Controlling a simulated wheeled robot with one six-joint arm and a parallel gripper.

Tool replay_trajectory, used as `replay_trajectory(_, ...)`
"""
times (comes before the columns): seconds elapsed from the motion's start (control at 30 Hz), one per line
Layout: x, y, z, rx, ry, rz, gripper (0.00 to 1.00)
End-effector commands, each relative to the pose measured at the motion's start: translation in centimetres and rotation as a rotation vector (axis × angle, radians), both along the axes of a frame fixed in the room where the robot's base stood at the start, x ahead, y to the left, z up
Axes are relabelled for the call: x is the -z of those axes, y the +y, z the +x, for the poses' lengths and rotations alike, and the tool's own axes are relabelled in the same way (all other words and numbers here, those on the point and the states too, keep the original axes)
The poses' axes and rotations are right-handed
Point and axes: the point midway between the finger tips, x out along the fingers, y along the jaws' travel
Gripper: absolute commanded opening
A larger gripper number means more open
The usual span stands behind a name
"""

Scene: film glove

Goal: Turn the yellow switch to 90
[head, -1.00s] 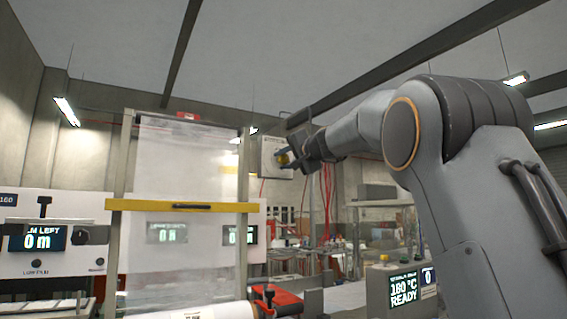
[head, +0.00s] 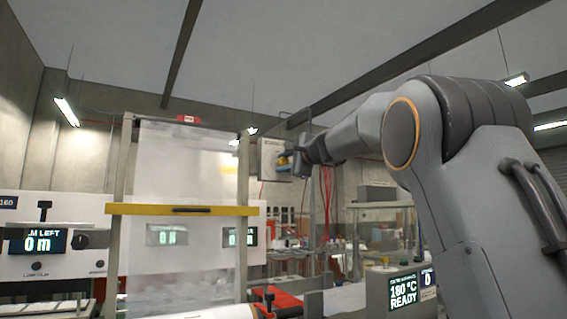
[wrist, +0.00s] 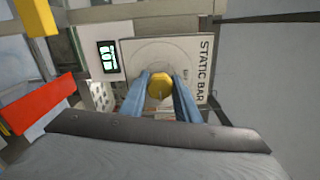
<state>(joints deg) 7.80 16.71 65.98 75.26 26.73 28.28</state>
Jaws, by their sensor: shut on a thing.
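The yellow switch (wrist: 160,87) is a round knob on a pale panel (wrist: 196,55) marked "STATIC BAR" in the wrist view. My gripper (wrist: 160,90) has its two blue fingers on either side of the knob and is shut on it. In the head view my gripper (head: 287,161) is at the front of the panel (head: 268,152), with a little yellow of the switch (head: 283,160) showing. Much of the dial around the knob is hidden by the fingers, and I cannot read the switch's setting.
A frame with clear film and a yellow bar (head: 180,210) stands left of the arm. A red part (wrist: 38,103) lies at the left in the wrist view, near a small lit display (wrist: 109,57).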

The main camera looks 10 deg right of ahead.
Motion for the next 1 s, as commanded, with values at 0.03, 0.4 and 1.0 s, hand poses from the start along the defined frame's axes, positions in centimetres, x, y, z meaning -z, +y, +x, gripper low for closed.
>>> replay_trajectory(0.03, 0.11, -0.01, 0.02, 0.000, 0.005, 0.009, 0.07)
replay_trajectory(0.4, 0.14, -0.01, 0.04, 0.000, 0.012, 0.032, 0.07)
replay_trajectory(1.0, 0.04, -0.01, -0.07, 0.000, 0.010, 0.030, 0.48)
